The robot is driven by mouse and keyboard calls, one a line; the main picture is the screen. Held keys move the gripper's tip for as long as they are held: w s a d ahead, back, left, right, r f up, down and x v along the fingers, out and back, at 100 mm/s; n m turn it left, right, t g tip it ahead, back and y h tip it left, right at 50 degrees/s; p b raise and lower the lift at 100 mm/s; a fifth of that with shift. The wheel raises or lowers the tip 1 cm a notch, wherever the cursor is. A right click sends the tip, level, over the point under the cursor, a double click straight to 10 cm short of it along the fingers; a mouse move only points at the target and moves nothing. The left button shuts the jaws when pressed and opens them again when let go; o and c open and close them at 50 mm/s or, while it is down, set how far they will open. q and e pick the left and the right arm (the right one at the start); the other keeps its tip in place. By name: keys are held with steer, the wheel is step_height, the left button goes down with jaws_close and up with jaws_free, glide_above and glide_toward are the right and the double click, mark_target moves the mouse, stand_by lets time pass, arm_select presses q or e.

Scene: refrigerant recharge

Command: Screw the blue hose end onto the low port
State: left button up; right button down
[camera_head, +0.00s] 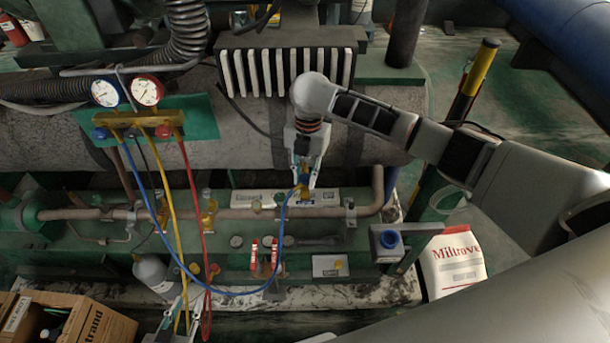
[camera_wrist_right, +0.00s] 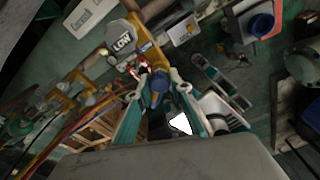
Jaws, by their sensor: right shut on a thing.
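My right gripper (camera_head: 304,178) points down over the pipe run and is shut on the blue hose end (camera_wrist_right: 158,84). The blue hose (camera_head: 215,291) loops from the gauge manifold down and up to this gripper. A yellow brass fitting (camera_wrist_right: 150,50) beside a round grey tag (camera_wrist_right: 122,40) reading "LOW" sits just beyond the fingertips in the right wrist view; I take it as the low port. I cannot tell whether the hose end touches it.
The gauge manifold (camera_head: 135,120) with blue and red gauges hangs at upper left. Another brass valve (camera_head: 208,216) stands on the pipe left of my right gripper.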

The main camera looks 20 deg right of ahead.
steer(key=shift+f, duration=0.6)
stand_by(0.3)
